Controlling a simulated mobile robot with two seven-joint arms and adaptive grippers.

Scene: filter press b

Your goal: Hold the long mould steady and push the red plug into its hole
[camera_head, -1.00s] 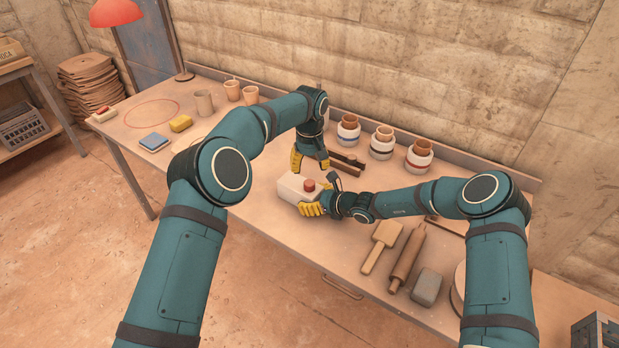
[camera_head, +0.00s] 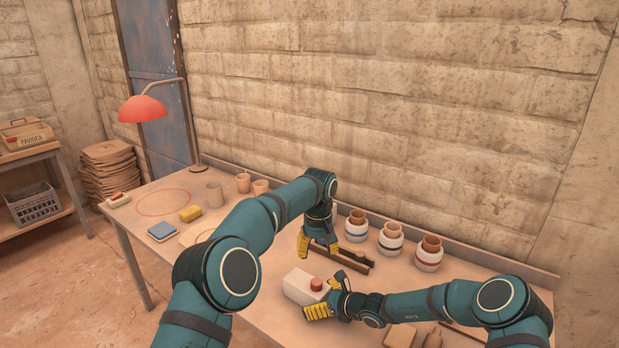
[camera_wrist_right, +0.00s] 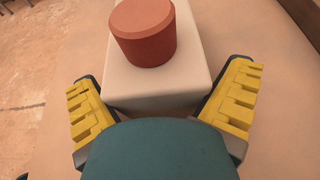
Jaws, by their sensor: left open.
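The long mould (camera_head: 297,287) is a pale block lying on the bench in the head view; its near end shows in the right wrist view (camera_wrist_right: 155,88). The red plug (camera_head: 316,284) stands upright at the mould's top; in the right wrist view it is a tapered plug (camera_wrist_right: 144,34). Its lower end is hidden, so I cannot tell how deep it sits. My left gripper (camera_head: 318,249) is open and empty, pointing down behind the mould, apart from it. My right gripper (camera_wrist_right: 164,104) is open, its yellow fingers on either side of the mould's near end, with gaps visible.
Dark brown bars (camera_head: 352,262) lie just behind the mould, close to my left gripper. Several banded jars (camera_head: 390,238) stand along the back. The bench front left of the mould is clear.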

